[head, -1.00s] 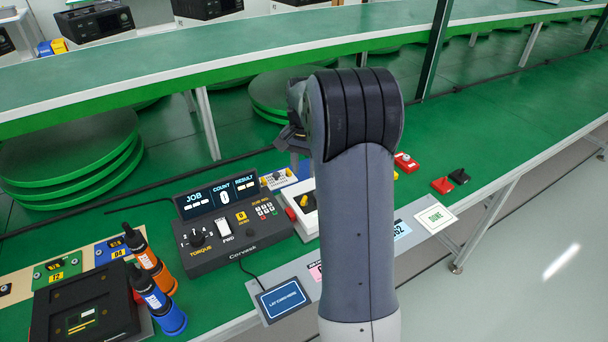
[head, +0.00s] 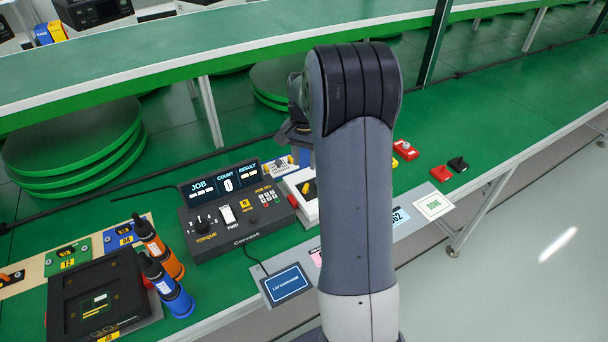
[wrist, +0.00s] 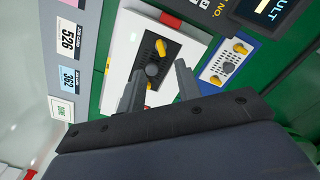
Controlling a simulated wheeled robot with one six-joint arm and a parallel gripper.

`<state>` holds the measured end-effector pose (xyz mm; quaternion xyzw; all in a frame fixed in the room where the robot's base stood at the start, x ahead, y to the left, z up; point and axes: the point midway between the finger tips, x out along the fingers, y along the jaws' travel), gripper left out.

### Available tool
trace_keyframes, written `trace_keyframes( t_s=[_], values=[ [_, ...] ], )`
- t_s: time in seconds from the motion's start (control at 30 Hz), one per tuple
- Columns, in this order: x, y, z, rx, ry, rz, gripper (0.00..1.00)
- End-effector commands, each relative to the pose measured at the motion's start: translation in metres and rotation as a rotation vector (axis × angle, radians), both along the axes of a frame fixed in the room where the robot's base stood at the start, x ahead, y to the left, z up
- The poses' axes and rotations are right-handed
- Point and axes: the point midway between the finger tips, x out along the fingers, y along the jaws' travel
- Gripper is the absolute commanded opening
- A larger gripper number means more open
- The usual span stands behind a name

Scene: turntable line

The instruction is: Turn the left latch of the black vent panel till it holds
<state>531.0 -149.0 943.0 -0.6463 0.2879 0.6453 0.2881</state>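The black vent panel (wrist: 141,66) sits on a white box (wrist: 187,43) below my gripper in the wrist view. It has slotted grilles, a round grey knob (wrist: 152,70) and two yellow latches: an upper one (wrist: 160,48) and a lower one (wrist: 160,84), partly beside my finger. I cannot tell which is the left one. In the head view the white box (head: 308,207) is partly hidden by my arm. My gripper (wrist: 160,74) is open, its fingers apart and empty, over the panel. Contact with a latch cannot be made out.
A white panel with a blue edge (wrist: 226,63) and yellow latches lies right of the box in the wrist view. The console (head: 237,215) stands left of the box. A red block (head: 441,173) and black block (head: 458,164) lie to the right on the green belt.

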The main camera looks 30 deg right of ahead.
Motion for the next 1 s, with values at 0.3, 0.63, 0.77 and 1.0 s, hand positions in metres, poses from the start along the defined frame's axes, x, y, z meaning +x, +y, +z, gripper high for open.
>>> trace_keyframes(
  t_s=[0.3, 0.63, 0.77, 1.0],
  values=[
    [-0.001, 0.000, -0.058, 0.002, 0.006, 0.000, 0.33],
    [0.000, 0.000, -0.100, 0.001, 0.002, 0.000, 0.33],
    [0.000, 0.000, -0.103, 0.001, 0.001, 0.000, 0.33],
    [0.000, 0.000, -0.103, 0.001, 0.001, 0.000, 0.30]
  ],
)
